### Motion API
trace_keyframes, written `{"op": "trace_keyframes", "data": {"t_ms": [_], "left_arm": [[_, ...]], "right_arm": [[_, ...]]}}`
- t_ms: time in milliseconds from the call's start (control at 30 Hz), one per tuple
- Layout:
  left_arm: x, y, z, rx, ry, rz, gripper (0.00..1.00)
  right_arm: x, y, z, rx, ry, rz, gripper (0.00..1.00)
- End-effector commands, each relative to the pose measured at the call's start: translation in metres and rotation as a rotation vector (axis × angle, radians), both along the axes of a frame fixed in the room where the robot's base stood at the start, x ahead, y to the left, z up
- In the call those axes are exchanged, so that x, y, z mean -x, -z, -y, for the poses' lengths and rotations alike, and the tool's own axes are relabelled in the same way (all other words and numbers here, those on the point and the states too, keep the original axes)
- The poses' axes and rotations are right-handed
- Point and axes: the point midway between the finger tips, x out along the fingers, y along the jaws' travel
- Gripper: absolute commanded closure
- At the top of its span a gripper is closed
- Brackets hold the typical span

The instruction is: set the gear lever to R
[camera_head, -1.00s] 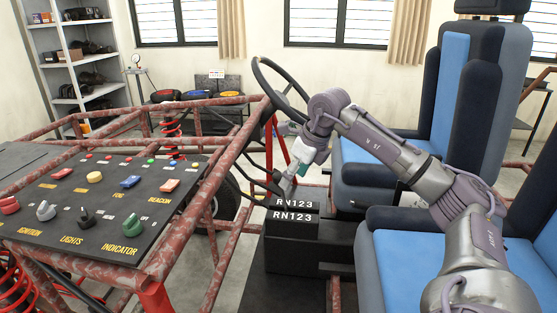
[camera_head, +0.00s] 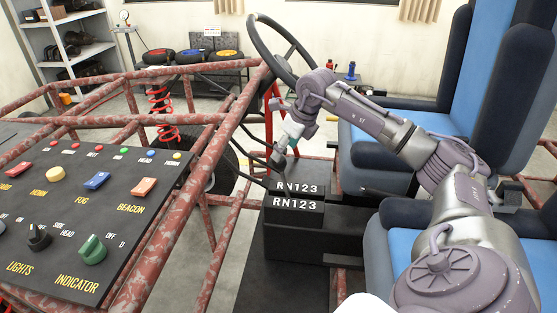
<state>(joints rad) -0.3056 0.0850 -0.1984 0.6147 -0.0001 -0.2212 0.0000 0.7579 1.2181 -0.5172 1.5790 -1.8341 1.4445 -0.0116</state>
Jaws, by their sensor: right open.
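The gear lever box (camera_head: 293,221) is a black block between the dashboard frame and the blue seats, with RN123 in white on two edges. My right gripper (camera_head: 279,160) comes in from the right and hangs just above the far left part of this box. It is open, its dark fingers pointing down. The lever itself is hard to make out; thin dark rods show near the fingertips, and I cannot tell which is the lever, which position it is in, or whether the fingers touch it. My left gripper is out of view.
A black steering wheel (camera_head: 283,50) stands just behind the gripper. Red tube frame (camera_head: 215,150) runs on the left. The switch panel (camera_head: 70,232) fills the lower left. Blue and black seats (camera_head: 405,120) stand right, under and behind my right arm.

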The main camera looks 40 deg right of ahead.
Motion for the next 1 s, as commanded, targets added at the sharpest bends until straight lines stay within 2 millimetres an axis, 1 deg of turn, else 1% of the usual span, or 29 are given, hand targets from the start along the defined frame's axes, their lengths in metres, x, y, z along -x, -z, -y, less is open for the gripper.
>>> {"op": "trace_keyframes", "data": {"t_ms": [33, 100, 300, 500, 733, 767, 1000], "left_arm": [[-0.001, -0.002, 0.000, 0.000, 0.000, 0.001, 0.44], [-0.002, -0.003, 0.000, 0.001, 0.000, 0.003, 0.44], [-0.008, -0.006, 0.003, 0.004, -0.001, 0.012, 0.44], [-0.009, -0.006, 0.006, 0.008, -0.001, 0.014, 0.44], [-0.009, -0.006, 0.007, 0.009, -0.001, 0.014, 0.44], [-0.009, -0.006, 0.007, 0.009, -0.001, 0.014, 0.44], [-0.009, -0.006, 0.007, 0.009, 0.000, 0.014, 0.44]], "right_arm": [[-0.004, 0.011, -0.002, -0.003, -0.001, -0.004, 0.33], [-0.009, 0.023, -0.002, -0.003, 0.001, -0.003, 0.33], [-0.020, 0.048, -0.004, -0.002, 0.000, -0.001, 0.33], [-0.023, 0.058, -0.004, 0.000, 0.000, 0.000, 0.33], [-0.024, 0.058, -0.004, 0.000, 0.000, 0.000, 0.33], [-0.024, 0.058, -0.004, 0.000, 0.000, 0.000, 0.36], [-0.024, 0.058, -0.004, 0.000, 0.000, 0.001, 0.76]]}}
